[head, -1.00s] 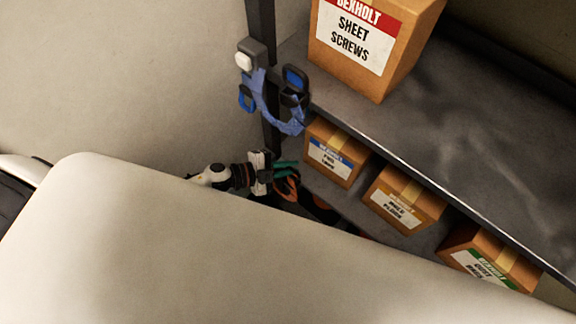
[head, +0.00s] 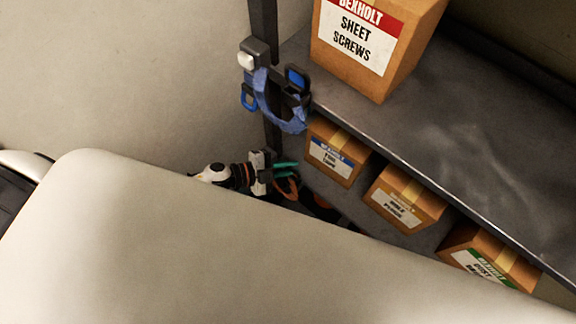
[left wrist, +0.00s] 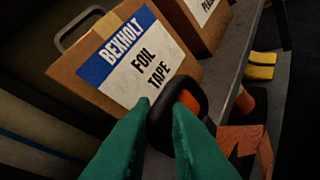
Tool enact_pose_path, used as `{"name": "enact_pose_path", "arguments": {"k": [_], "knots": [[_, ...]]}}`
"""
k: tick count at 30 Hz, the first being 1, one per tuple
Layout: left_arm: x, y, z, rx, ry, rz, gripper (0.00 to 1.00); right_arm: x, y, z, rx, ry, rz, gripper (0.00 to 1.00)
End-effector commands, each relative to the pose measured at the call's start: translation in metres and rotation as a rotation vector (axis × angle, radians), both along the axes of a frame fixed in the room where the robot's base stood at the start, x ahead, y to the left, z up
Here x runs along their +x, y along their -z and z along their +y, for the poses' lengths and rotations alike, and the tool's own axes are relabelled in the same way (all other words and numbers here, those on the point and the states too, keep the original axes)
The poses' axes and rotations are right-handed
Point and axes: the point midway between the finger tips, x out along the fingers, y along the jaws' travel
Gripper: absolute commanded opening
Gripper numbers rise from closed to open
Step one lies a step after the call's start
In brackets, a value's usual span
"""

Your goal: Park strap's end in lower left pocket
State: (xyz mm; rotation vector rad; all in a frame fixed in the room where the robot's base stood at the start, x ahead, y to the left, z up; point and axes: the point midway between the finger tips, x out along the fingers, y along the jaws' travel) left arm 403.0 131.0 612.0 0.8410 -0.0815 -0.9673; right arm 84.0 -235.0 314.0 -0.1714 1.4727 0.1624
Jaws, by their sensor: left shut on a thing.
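My left gripper (head: 294,169) has teal fingers. It is beside the shelf post, below the hanging blue strap (head: 268,110) and left of the lower shelf's boxes. In the left wrist view its fingers (left wrist: 162,108) are shut on a black buckle-like loop (left wrist: 192,84), in front of the foil tape box; orange shows inside the loop. An orange strap (left wrist: 243,148) with dark marks shows at lower right; whether it joins the loop is unclear. Some orange (head: 286,188) also shows beneath the fingers in the head view. I cannot make out a lower left pocket. My right gripper is not in view.
The dark shelf post (head: 264,30) stands close to my left gripper. The foil tape box (left wrist: 130,55), also seen in the head view (head: 337,152), is near the fingers. More boxes (head: 404,198) stand along the lower shelf, and a sheet screws box (head: 395,60) above.

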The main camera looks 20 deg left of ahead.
Motion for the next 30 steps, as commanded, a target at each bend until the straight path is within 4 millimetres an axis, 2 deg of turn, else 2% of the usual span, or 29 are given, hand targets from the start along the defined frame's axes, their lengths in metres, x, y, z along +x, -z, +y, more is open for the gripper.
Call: {"name": "enact_pose_path", "arguments": {"k": [14, 30], "knots": [[0.0, 0.0, 0.0, 0.0, 0.0, 0.0, 0.0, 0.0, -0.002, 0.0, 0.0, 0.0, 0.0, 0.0], [0.0, 0.01, 0.0, -0.001, 0.001, 0.0, 0.0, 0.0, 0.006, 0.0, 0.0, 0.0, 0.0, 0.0]]}}
